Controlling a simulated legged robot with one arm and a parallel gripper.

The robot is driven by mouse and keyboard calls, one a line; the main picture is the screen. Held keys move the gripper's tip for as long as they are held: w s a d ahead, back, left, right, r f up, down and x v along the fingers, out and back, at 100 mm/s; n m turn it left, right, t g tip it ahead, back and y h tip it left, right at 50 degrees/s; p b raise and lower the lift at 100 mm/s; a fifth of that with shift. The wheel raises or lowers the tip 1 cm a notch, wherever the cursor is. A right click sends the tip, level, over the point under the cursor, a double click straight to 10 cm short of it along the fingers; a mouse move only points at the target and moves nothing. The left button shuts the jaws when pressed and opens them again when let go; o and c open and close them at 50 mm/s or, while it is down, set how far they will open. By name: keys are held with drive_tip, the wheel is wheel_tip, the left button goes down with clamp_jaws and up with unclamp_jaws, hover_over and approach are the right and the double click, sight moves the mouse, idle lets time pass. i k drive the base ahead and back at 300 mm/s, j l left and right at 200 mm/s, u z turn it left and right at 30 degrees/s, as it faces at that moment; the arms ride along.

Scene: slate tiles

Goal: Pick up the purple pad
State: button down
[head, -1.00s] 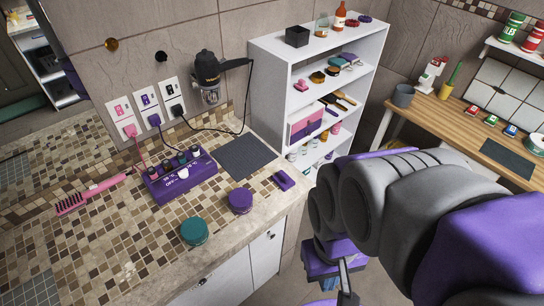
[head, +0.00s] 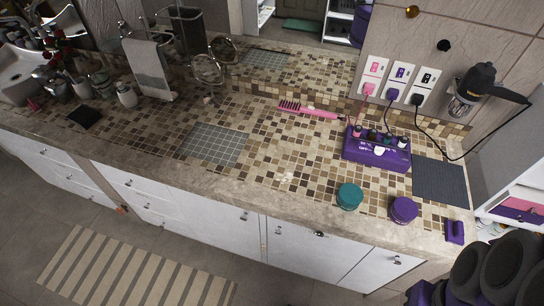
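A small purple block (head: 455,231), which looks like the purple pad, lies on the tiled counter (head: 262,160) near its right front corner. A round purple-lidded jar (head: 403,209) stands to its left. My arm fills the bottom right corner. A purple part of my gripper (head: 424,292) shows at the bottom edge, below and in front of the counter and apart from the block. The fingers are cut off or hidden, so their opening does not show.
Cords run to wall outlets. A white shelf (head: 515,185) stands at right. Floor with a striped rug (head: 130,268) lies at lower left.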

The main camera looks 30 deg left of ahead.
sight(454, 233)
drive_tip(key=u, duration=0.8)
drive_tip(key=z, duration=1.35)
drive_tip(key=i+j, duration=0.15)
drive_tip(key=j, duration=0.2)
drive_tip(key=i+j+z, duration=0.15)
drive_tip(key=j, duration=0.2)
